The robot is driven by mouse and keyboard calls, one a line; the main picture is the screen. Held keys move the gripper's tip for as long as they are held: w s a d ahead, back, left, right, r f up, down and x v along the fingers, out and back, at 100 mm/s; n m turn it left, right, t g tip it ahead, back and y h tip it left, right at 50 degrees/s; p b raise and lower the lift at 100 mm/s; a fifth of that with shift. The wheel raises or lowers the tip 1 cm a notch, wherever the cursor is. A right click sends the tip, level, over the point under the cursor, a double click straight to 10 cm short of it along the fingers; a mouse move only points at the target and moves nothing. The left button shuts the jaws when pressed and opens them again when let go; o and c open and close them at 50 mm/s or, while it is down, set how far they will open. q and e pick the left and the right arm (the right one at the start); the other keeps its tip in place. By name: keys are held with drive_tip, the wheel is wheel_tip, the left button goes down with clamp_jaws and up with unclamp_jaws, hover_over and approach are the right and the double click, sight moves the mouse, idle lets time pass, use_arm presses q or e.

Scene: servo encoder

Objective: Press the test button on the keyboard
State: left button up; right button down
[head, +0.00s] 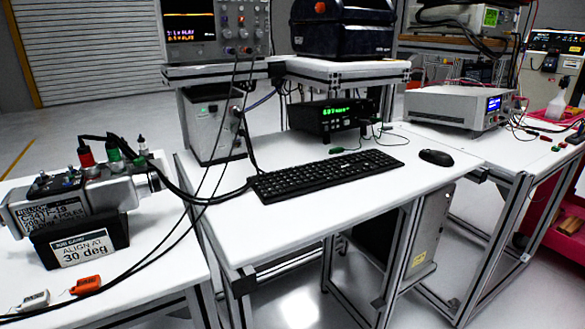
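A black keyboard (325,176) lies flat on the white middle table, angled slightly up to the right. Its keys are too small to read, and I cannot tell which one is the test button. Neither my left gripper nor my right gripper shows in the head view.
A black mouse (436,158) lies right of the keyboard. A green-display meter (335,115) stands behind; the table front is clear.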

use_arm(q)
clamp_jaws()
idle(1.4)
